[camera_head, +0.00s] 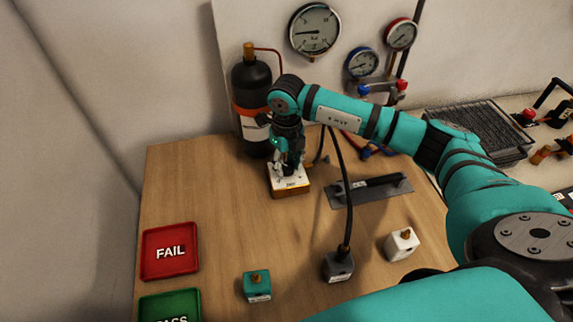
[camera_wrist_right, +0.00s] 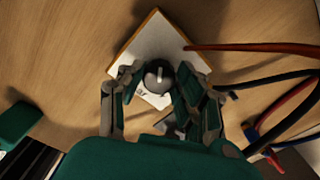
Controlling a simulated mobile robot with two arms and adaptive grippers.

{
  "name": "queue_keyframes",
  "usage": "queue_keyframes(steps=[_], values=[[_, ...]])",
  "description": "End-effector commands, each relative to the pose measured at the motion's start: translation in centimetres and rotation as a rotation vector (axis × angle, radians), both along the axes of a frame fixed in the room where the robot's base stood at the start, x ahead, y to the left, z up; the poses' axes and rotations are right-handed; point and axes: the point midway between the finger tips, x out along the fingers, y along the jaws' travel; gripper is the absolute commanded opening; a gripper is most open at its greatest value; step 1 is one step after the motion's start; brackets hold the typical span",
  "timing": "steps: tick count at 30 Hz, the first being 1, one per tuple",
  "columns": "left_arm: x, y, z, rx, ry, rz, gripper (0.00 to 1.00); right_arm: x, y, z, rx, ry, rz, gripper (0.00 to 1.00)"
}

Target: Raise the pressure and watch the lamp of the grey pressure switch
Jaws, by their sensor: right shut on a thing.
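The grey pressure switch (camera_head: 338,266) stands on the bench at the front, with a black hose joined to its top. I cannot make out the state of its lamp. My right gripper (camera_head: 287,170) reaches down onto a white-topped box (camera_head: 291,187) with wooden-coloured sides. In the right wrist view, my right gripper (camera_wrist_right: 160,85) is shut on a round grey knob (camera_wrist_right: 158,72) on this box (camera_wrist_right: 150,38). The knob is hidden by the gripper in the head view. A large round gauge (camera_head: 315,31) hangs on the back panel. My left gripper is not in view.
A teal switch (camera_head: 257,286) and a white switch (camera_head: 402,243) flank the grey one. A red FAIL tray (camera_head: 170,270) and a green PASS tray (camera_head: 170,305) lie at left. A black cylinder (camera_head: 251,85) stands behind my gripper. Hoses lie at its right.

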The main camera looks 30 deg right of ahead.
Motion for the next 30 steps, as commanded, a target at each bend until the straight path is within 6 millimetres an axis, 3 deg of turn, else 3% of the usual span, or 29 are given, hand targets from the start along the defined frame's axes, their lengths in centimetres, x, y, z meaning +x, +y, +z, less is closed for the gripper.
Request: queue_keyframes(steps=[12, 30], values=[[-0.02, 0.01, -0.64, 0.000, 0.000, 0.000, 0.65, 0.10, -0.13, 0.11, -0.001, -0.002, -0.209, 0.02], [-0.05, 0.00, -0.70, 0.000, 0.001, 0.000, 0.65, 0.12, -0.14, 0.17, 0.000, -0.003, -0.243, 0.02]])
